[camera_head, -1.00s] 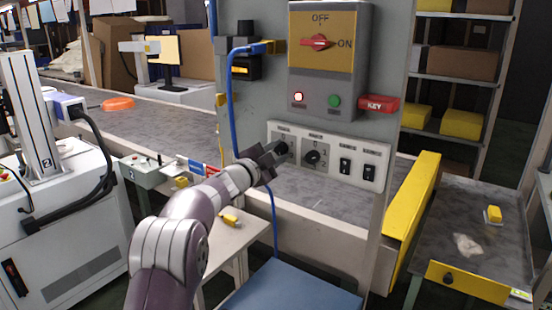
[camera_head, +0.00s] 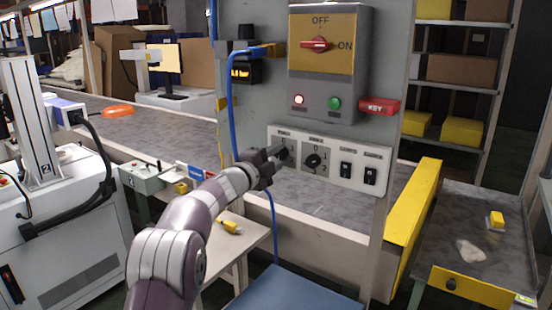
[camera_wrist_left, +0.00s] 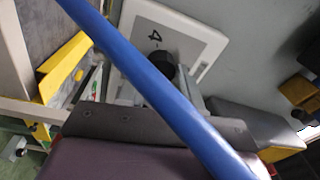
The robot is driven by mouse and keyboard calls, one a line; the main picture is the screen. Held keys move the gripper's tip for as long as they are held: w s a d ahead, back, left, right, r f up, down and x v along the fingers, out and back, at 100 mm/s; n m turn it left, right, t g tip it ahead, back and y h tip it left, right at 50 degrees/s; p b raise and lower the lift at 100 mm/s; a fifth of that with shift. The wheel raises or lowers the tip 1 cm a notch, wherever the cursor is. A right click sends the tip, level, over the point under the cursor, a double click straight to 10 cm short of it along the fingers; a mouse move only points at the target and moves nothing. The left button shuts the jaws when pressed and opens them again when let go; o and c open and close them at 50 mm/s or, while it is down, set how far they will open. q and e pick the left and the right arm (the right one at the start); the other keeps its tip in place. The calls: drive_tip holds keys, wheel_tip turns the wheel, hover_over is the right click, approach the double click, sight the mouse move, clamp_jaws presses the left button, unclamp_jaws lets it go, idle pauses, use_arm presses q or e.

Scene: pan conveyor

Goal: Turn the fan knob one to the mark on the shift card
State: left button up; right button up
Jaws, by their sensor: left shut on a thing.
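The white control panel (camera_head: 330,185) is fixed to the grey post and carries two round dark knobs and two black rocker switches. My left gripper (camera_head: 279,152) is at the left-hand knob (camera_head: 287,154), with its fingers shut on it and covering most of it. In the left wrist view the dark knob (camera_wrist_left: 162,66) shows beyond the blue cable, beside a "4" on the white plate. The knob's pointer is hidden. The second knob (camera_head: 312,161) stands free, with digits around it. No shift card is readable in these views. My right gripper is not in view.
A blue cable (camera_head: 232,105) hangs down the post near my left wrist and crosses the left wrist view. Above the panel is a box with a red OFF/ON switch (camera_head: 317,44); a red KEY tag (camera_head: 379,106) sits beside it. A yellow-edged table (camera_head: 470,220) stands at right.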

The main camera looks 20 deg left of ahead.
use_arm(q)
drive_tip(key=shift+f, duration=0.15)
drive_tip(key=o, duration=1)
drive_tip(key=shift+o, duration=0.2)
drive_tip(key=shift+s+a, duration=0.15)
drive_tip(key=shift+s, duration=0.15)
drive_tip(key=b+v, duration=0.1)
drive_tip(key=v, duration=1.1)
drive_tip(key=shift+b, duration=0.4)
